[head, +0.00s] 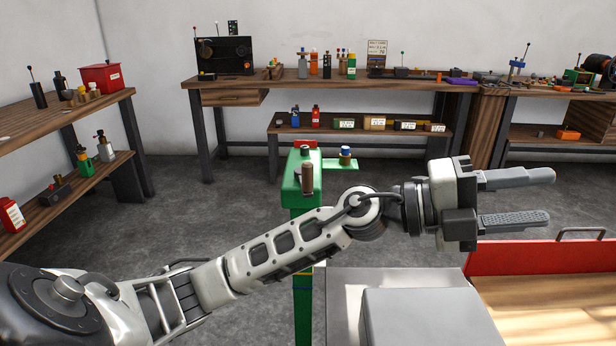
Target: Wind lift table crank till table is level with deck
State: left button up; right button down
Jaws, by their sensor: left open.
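A green post (291,187) stands left of centre, with a brown upright handle (307,177) on its top that looks like the crank knob. My left forearm passes in front of the post and hides its middle. A pale grey flat surface (342,290), probably the lift table, lies at the bottom centre with a grey block (430,318) on it. To its right is a wooden surface with a red raised edge (540,257), perhaps the deck. My left gripper (546,197) is open and empty, pointing right above the red edge, well away from the crank. My right gripper is out of view.
A small green arm (347,164) sticks out right of the post and carries a blue-topped piece (346,153). A metal handle (581,233) sits on the red edge. Workbenches (330,87) with tools line the back and left walls. Grey floor between is clear.

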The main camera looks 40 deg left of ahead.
pick_arm(q)
notch_tip(320, 180, down, 2)
jog(key=w+a+m+g+y, duration=0.1)
jog(key=m+g+y, duration=0.2)
jog(key=m, duration=0.1)
jog(key=n+g+y, duration=0.3)
jog(key=n+y, duration=0.4)
jog(key=y, duration=1.2)
send_near(308, 177)
jog(key=x, duration=0.7)
jog(key=w+x, duration=0.1)
jog(key=x, duration=0.3)
jog(key=shift+a, duration=0.45)
jog(key=shift+c, duration=0.4)
grip_shut()
